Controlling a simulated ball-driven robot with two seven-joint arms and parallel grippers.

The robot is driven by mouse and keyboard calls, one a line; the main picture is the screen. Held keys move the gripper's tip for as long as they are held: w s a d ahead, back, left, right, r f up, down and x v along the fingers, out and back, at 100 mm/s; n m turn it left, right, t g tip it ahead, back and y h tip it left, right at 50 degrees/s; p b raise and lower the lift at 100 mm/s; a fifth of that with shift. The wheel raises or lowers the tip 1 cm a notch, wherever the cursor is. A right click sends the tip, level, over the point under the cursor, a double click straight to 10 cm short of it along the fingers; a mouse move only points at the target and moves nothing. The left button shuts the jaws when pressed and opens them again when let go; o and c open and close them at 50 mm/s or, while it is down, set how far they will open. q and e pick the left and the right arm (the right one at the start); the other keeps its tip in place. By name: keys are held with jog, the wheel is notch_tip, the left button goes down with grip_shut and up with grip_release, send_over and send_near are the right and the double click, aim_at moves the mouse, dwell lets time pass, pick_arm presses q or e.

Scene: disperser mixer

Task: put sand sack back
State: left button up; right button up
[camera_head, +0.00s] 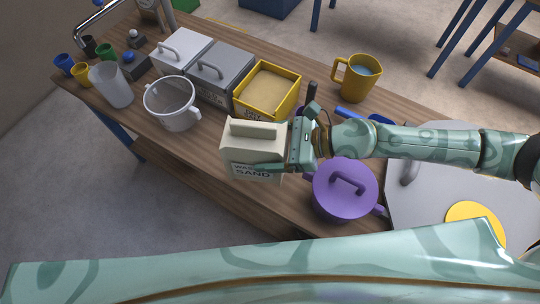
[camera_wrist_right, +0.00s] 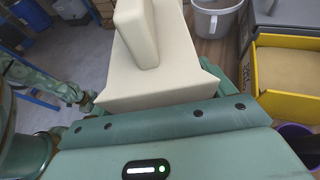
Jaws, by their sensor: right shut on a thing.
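The cream sand sack (camera_head: 253,140), labelled SAND on its front, has a raised block-like grip along its top. My right gripper (camera_head: 274,152) comes in from the right and is shut on the sack, with one finger across its front face; the other finger is mostly hidden. The sack appears upright at the table's front edge, and I cannot tell whether it touches the table. In the right wrist view the sack (camera_wrist_right: 155,65) fills the space just beyond the green gripper body.
The yellow bin (camera_head: 268,90) holding sand stands behind the sack, beside a grey bin (camera_head: 221,76) and a white bin (camera_head: 181,52). A purple pot (camera_head: 345,190) sits close right. A yellow mug (camera_head: 357,78) stands behind.

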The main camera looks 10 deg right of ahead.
jog(key=w+f+b, duration=0.1)
jog(key=f, duration=0.1)
jog(key=w+f+b, duration=0.1)
jog(key=w+f, duration=0.1)
jog(key=shift+w+d+f+b, duration=0.1)
jog(key=shift+w+f+b, duration=0.1)
jog(key=shift+f+b, duration=0.15)
jog(key=f, duration=0.1)
jog(key=f+b, duration=0.2)
jog(key=shift+w+f, duration=0.25)
pick_arm(q)
notch_tip(320, 180, down, 6)
jog(key=shift+s, duration=0.2)
pick_arm(e)
jog(key=shift+r, duration=0.1)
pick_arm(q)
jog(key=shift+s+f, duration=0.1)
jog(key=shift+f, duration=0.05)
pick_arm(e)
jog(key=o, duration=1.3)
jog(key=shift+d, duration=0.2)
pick_arm(q)
jog(key=shift+s+f+b, duration=0.15)
jog(key=shift+f+b, duration=0.25)
jog(key=shift+b, duration=0.05)
pick_arm(e)
jog(key=v, duration=1.1)
jog(key=shift+s+d+r, duration=0.15)
jog(key=shift+d+r, duration=0.05)
jog(key=shift+d, duration=0.1)
